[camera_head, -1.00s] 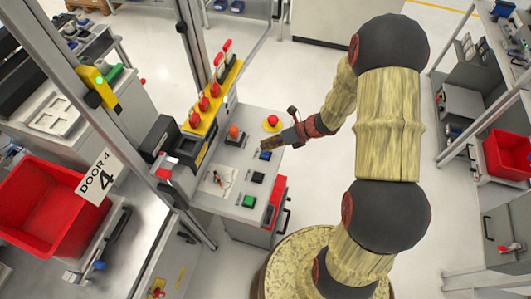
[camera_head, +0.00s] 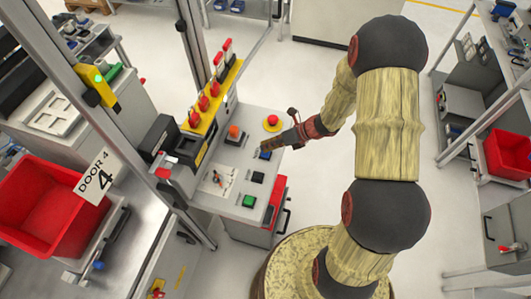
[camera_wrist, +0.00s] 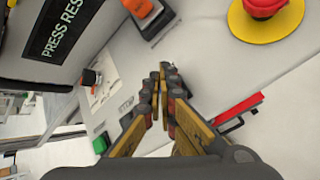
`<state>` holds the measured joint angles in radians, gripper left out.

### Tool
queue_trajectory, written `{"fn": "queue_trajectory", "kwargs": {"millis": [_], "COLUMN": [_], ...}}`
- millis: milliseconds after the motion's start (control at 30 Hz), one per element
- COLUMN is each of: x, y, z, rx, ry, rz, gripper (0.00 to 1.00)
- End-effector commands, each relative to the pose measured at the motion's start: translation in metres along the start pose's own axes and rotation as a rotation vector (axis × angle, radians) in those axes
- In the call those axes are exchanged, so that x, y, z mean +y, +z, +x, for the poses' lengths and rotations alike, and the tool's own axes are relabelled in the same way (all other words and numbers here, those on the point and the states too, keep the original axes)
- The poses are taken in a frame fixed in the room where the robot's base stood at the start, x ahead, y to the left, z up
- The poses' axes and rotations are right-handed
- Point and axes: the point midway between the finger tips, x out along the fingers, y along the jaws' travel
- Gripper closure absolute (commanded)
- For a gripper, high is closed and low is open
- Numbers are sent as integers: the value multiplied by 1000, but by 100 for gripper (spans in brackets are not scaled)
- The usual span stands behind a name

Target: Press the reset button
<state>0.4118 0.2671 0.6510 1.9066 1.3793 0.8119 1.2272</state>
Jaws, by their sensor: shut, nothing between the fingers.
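The sloped control panel (camera_head: 233,165) carries several buttons: a blue one (camera_head: 265,155), a black one (camera_head: 258,178), a green one (camera_head: 249,201) and an orange-red one (camera_head: 234,132). Which is the reset button I cannot read from the small labels. A display with the partly cut-off text "PRESS RES" (camera_wrist: 62,28) shows in the wrist view. My gripper (camera_head: 267,147) is shut and empty, its tips just above the blue button; contact cannot be told. In the wrist view my gripper (camera_wrist: 165,76) hides the blue button. The green button also shows there (camera_wrist: 100,143).
A red emergency stop (camera_head: 272,121) on a yellow base sits near the panel's far right corner. A yellow bar with several red knobs (camera_head: 213,98) and a metal post stand left of the panel. Open floor lies right of it.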

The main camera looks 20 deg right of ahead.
Motion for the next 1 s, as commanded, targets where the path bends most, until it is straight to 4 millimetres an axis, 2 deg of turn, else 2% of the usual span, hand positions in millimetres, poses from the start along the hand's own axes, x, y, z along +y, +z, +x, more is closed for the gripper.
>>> {"fn": "queue_trajectory", "kwargs": {"millis": [1000], "x": [-4], "y": [-4], "z": [5], "rx": [0], "ry": [0], "rz": [0], "gripper": [100]}}
